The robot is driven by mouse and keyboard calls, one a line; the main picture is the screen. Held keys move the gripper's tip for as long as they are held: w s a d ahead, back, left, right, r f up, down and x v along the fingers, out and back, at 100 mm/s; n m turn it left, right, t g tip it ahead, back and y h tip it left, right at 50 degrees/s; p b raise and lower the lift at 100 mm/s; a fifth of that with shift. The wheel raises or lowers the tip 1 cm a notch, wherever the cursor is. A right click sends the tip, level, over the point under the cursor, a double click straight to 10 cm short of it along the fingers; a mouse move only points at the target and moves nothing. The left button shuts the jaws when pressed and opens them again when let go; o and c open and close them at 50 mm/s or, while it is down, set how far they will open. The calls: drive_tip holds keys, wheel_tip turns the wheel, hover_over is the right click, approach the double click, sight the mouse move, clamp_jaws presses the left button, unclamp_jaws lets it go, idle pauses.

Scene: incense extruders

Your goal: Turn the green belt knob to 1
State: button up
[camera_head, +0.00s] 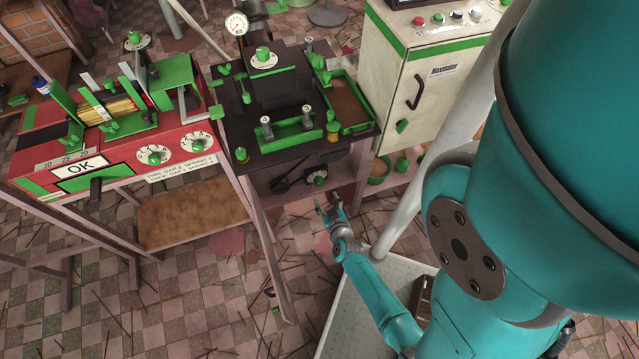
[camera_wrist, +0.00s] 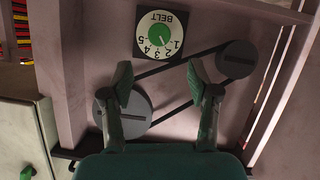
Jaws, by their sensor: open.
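The green belt knob (camera_wrist: 160,37) sits at the middle of a white round dial on a black square plate marked BELT. In the wrist view the dial appears upside down, with numbers 1 to 5 along its lower side and 1 at the right. The knob's exact setting is too small to tell. The head view shows the knob (camera_head: 317,179) under the black machine table. My gripper (camera_wrist: 158,78) is open and empty, its two fingertips apart and below the dial in the wrist view. In the head view my gripper (camera_head: 328,207) is just below the dial, not visibly touching it.
A large grey pulley (camera_wrist: 128,112) and a smaller one (camera_wrist: 236,58) are joined by a dark belt near the dial. The black table (camera_head: 270,150) overhangs the knob. A red machine (camera_head: 120,165) stands left, a white cabinet (camera_head: 425,85) right.

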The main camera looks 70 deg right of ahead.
sight(319, 184)
drive_tip(key=x, duration=1)
drive_tip(key=shift+w+d+f, duration=0.1)
drive_tip(key=shift+d+f, duration=0.05)
drive_tip(key=shift+d, duration=0.1)
clamp_jaws()
drive_tip(key=shift+w+n, duration=0.1)
drive_tip(key=shift+n, duration=0.3)
drive_tip(key=shift+n+g+h, duration=0.5)
drive_tip(key=shift+n+h, duration=0.1)
drive_tip(key=shift+n, duration=0.1)
drive_tip(key=shift+w+a+n+g+h, duration=0.1)
drive_tip(key=shift+n+g+h, duration=0.4)
drive_tip(key=shift+n, duration=0.8)
drive_tip(key=shift+h, duration=0.3)
